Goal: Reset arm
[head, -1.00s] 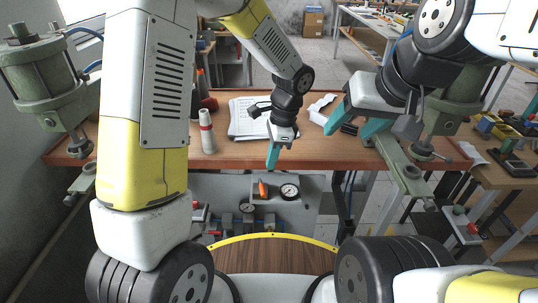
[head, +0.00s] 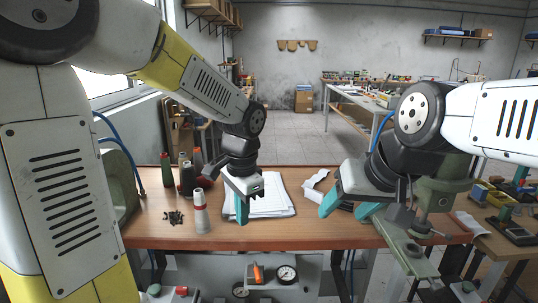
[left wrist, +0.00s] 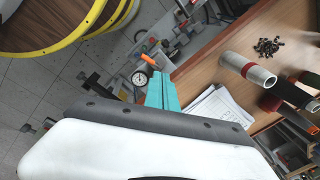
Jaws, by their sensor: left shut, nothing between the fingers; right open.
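In the head view my left gripper (head: 242,220) points down in front of the white papers (head: 270,206) on the wooden table (head: 300,235). Its teal fingers are together, with nothing between them. The same closed fingers show in the left wrist view (left wrist: 162,92), with the table edge and papers beyond. My right gripper (head: 346,212) is at the right of the table, fingers apart and empty. A green metal press-like device (head: 446,192) stands close behind and beside it, and partly overlaps with my right arm in the picture.
A white-and-red cylinder (head: 201,213), dark bottles and a small pile of dark pieces (head: 174,217) are on the table's left. Crumpled white paper (head: 316,187) lies near my right gripper.

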